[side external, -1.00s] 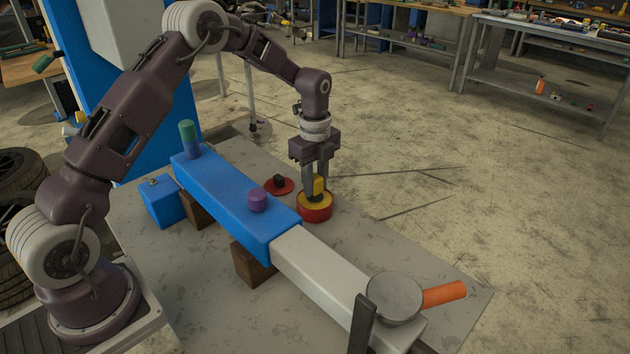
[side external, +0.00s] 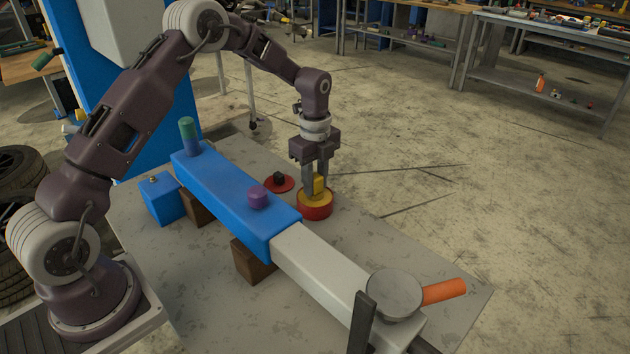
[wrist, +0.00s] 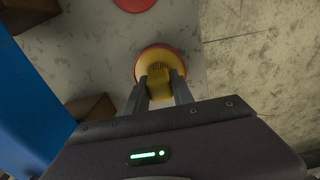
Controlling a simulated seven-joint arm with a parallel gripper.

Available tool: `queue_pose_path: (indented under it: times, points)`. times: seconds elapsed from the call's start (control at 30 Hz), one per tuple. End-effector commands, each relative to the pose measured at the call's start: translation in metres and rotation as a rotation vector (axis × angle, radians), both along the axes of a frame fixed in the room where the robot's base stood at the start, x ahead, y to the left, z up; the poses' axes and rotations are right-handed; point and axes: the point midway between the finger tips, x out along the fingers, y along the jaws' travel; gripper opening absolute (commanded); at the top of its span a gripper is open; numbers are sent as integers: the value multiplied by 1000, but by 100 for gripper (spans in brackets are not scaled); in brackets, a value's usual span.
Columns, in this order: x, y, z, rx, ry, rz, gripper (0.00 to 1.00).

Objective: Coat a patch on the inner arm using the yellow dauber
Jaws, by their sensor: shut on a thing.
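My gripper (side external: 315,188) is shut on the yellow dauber (side external: 319,184), with one finger on each side of its upright block. The dauber stands at a round red container (side external: 317,212) with a yellow top, and its lower end is hard to make out. In the wrist view the dauber (wrist: 158,82) shows between my fingertips, over the yellow-topped container (wrist: 150,57). The light grey inner arm (side external: 318,272) extends from the blue outer beam (side external: 228,198), in front of and apart from my gripper.
A red disc with a dark knob (side external: 279,183) lies behind the blue beam. A round grey plate (side external: 393,294) and an orange handle (side external: 445,291) are at the grey arm's end.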

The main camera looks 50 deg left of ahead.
Motion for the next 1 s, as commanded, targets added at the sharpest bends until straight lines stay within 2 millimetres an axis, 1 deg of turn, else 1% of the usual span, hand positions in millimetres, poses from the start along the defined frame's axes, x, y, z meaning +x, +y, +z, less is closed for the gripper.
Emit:
queue_pose_path:
  times: [0.23, 0.33, 0.9, 1.0]
  points:
    - [-1, 0, -2, -1, 4, 0, 0]
    - [-1, 0, 0, 0, 4, 0, 0]
    - [0, 0, 60, 0, 0, 1, 0]
    - [0, 0, 67, 0, 1, 1, 0]
